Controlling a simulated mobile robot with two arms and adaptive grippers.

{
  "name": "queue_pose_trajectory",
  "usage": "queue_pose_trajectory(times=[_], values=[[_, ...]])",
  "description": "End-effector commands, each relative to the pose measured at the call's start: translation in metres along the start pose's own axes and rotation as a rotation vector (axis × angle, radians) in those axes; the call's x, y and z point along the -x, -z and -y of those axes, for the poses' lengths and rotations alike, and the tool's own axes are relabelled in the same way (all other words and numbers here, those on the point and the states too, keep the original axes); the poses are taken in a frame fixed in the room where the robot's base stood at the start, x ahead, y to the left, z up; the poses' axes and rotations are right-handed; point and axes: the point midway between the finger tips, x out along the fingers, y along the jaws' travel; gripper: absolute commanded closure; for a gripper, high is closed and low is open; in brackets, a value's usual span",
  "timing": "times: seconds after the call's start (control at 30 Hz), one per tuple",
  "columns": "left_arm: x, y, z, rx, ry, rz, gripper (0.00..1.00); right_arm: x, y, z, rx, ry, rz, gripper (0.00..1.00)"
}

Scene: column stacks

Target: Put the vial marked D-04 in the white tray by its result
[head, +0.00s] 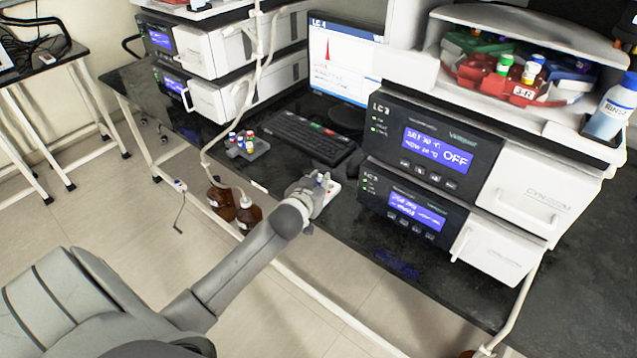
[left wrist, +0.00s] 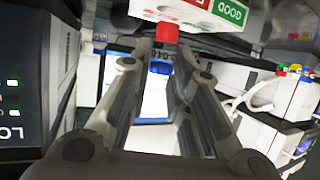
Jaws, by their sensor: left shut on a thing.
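My left gripper (head: 322,188) is at the white tray (head: 334,187) on the black bench in front of the keyboard. In the left wrist view, my left gripper (left wrist: 161,68) is shut on a small vial with a blue cap (left wrist: 160,69); its dark marking is too small to read surely. A red piece (left wrist: 167,32) shows just above it; I cannot tell whether it belongs to this vial. The white tray (left wrist: 150,10) is at the top of that view, with a green GOOD label (left wrist: 230,11) and a red label (left wrist: 196,20). My right gripper is not in view.
A grey rack (head: 258,146) with several capped vials stands left of the keyboard (head: 305,138). A monitor (head: 345,65) shows a red peak. Stacked LC3 instruments (head: 440,150) stand close on the right. Brown bottles (head: 248,214) stand below the bench edge.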

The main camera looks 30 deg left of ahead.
Motion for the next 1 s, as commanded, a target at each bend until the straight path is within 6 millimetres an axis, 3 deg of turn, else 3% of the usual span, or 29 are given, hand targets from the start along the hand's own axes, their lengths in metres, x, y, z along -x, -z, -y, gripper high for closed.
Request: queue_pose_trajectory(times=[1.0], values=[[-0.005, -0.014, 0.0, 0.0, 0.0, 0.0, 0.94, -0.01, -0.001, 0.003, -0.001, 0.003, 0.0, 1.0]])
